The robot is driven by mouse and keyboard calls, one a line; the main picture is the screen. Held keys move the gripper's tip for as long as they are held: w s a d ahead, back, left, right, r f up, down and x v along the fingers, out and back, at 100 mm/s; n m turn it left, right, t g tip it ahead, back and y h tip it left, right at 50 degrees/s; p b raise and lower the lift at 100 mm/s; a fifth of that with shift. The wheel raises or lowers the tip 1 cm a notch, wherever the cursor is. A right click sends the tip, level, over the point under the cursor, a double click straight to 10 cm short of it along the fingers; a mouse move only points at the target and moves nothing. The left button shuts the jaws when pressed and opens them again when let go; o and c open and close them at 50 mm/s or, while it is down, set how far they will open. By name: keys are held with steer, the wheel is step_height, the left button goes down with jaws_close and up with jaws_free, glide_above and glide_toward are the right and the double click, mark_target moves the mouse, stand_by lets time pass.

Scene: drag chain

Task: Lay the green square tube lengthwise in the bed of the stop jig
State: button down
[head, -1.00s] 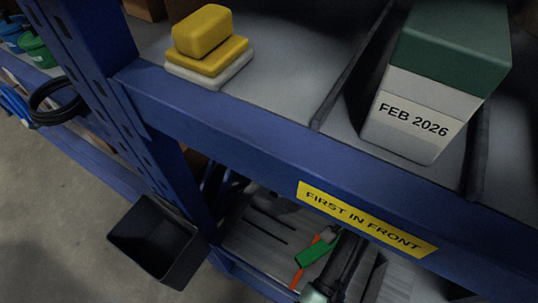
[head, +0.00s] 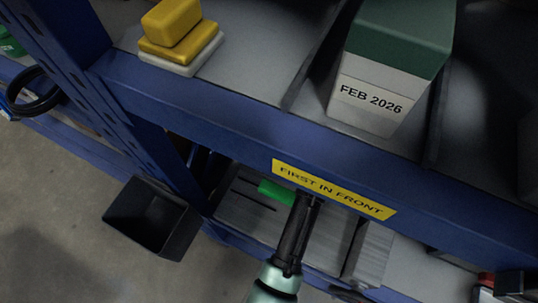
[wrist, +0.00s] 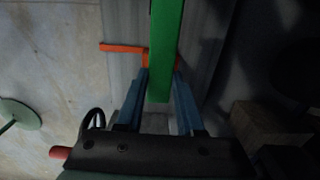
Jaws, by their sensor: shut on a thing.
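The green square tube (head: 276,192) shows as a short piece under the upper shelf's front beam in the head view. In the wrist view the tube (wrist: 166,48) runs from the top edge down between the blue fingers. My gripper (wrist: 163,74) is shut on it; in the head view the gripper (head: 305,200) reaches below the beam. An orange piece (wrist: 122,48) crosses beneath or beside the tube near the fingertips. Grey grooved metal (wrist: 207,45) lies below the tube; I cannot tell for sure whether it is the stop jig. The tube's far end is out of view.
The blue beam (head: 215,128) with a yellow label (head: 333,190) overhangs the lower shelf. A slotted grey surface (head: 243,212) lies left of the gripper and a grey block (head: 371,256) right of it. A black bin (head: 152,219) hangs by the post at left.

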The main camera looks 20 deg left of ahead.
mark_target(267, 186)
steer(key=a, duration=1)
steer(key=shift+w, duration=0.2)
step_height(267, 186, down, 3)
steer(key=shift+d+r+b, duration=0.1)
steer(key=shift+r+b, duration=0.1)
steer(key=shift+b, duration=0.35)
steer(key=shift+f+b, duration=0.6)
steer(key=shift+f, duration=1.65)
steer(key=c, duration=0.5)
jaws_free()
steer(key=shift+c, duration=0.2)
